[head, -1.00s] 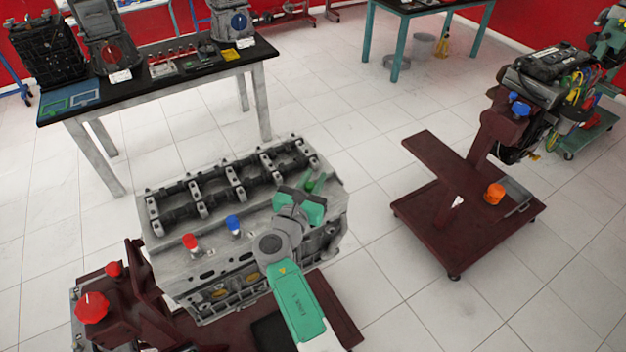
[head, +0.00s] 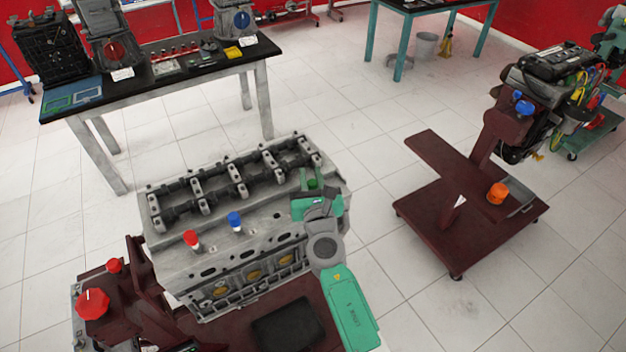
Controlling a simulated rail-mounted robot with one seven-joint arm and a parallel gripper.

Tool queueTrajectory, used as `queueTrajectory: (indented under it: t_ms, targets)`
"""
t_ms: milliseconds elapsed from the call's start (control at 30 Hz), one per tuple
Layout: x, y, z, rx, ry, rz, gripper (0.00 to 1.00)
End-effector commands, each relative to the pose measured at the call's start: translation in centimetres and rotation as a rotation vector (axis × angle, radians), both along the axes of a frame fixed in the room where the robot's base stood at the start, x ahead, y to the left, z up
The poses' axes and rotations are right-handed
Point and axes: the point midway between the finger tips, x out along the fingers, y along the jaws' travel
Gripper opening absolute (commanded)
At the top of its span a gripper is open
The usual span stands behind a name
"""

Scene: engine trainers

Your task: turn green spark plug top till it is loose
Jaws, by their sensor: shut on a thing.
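The grey engine block (head: 270,220) sits on a dark red stand, with spark plugs along its near upper side. The green spark plug top (head: 313,183) is at the right end of the block. My gripper (head: 311,188) is shut on it, coming from the near right side. The gripper's body partly hides the plug, so its lower part does not show. A red-topped plug (head: 191,239) and a blue-topped plug (head: 235,222) stand upright to the left, apart from my gripper.
A dark-topped table (head: 160,70) with engine parts stands at the back left. A dark red wheeled stand (head: 465,215) with another engine is to the right. A red knob (head: 92,303) is at the lower left. Tiled floor lies free between the stands.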

Motion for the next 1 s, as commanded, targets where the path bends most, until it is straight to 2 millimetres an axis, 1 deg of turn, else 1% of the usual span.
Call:
queueTrajectory:
  t_ms: [33,433,700,1000]
  targets:
    - [0.1,-0.2,-0.5,-0.006,-0.003,0.04,0.0]
    - [-0.2,0.6,-1.4,-0.002,-0.003,0.416,0.0]
    - [-0.4,1.0,-1.2,-0.001,-0.003,0.631,0.0]
    - [-0.7,1.2,-0.7,0.001,0.0,0.784,0.0]
